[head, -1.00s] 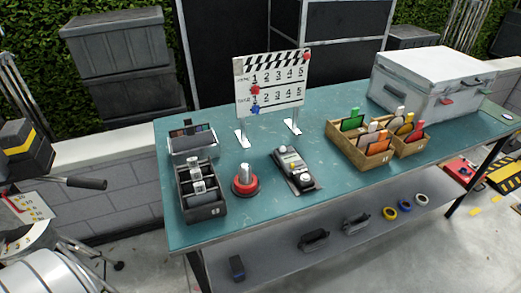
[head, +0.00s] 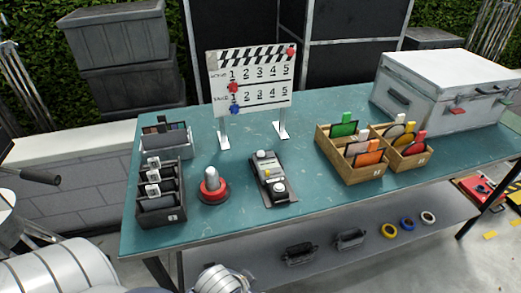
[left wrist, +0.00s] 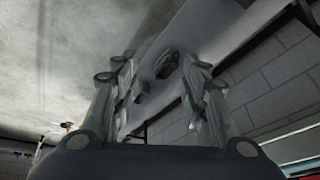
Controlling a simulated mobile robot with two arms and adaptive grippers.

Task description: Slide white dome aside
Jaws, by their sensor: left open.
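A small piece with a pale rounded top on a red base (head: 212,188) stands on the teal table (head: 225,232). To its right a dark device (head: 270,180) carries pale rounded parts at both ends. I cannot tell for certain which of these is the white dome. My left gripper (left wrist: 160,92) is open and empty in the left wrist view, its fingers apart. It does not show in the head view, and its view faces the grey lower shelf and floor, not the tabletop. My right gripper is not in view.
A black divided box (head: 160,205) stands left of the red piece. A clapperboard (head: 252,80) stands behind. Wooden card boxes (head: 350,168) and a white case (head: 440,90) are to the right. The front middle of the tabletop is clear.

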